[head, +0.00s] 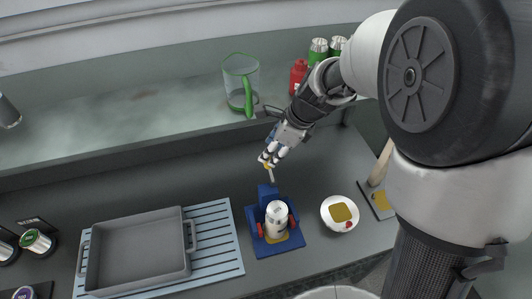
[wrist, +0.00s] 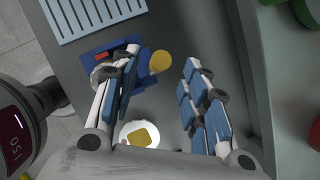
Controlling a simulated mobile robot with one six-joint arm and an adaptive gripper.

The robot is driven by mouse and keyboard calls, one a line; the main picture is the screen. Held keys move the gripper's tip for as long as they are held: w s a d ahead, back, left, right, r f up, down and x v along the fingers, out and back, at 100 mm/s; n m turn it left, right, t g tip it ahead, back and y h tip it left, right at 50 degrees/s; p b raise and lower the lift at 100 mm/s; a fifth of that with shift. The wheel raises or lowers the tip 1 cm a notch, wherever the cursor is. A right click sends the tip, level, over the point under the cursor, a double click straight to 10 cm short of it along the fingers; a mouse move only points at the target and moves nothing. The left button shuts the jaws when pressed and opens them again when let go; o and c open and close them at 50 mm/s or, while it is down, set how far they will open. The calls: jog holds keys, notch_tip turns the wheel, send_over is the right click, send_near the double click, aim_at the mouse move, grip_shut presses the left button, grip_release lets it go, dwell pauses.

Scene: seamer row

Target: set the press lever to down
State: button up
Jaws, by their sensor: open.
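The press (head: 254,226) is a blue fixture on the counter with red parts at its sides. A white can (head: 277,216) stands upright in it. Its lever (head: 271,175) rises at the back and points up, with a yellow knob at the top. In the wrist view the yellow knob (wrist: 160,62) shows between the fingertips, and the blue press (wrist: 92,46) lies partly hidden behind the left finger. My gripper (head: 268,160) is open at the lever's top, fingers either side of the knob in the wrist view. I cannot tell whether they touch it.
A grey tray (head: 136,272) sits on a light-blue slatted mat (head: 221,250) to the left. A white plate (head: 328,216) holds a yellow item on the right. A green-trimmed jug (head: 241,85), a red bottle (head: 298,76) and green-capped bottles (head: 318,50) stand on the raised shelf behind.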

jog(key=b+x, duration=0.1)
jog(key=x, duration=0.5)
jog(key=shift+c, duration=0.2)
grip_shut()
dwell(0.5)
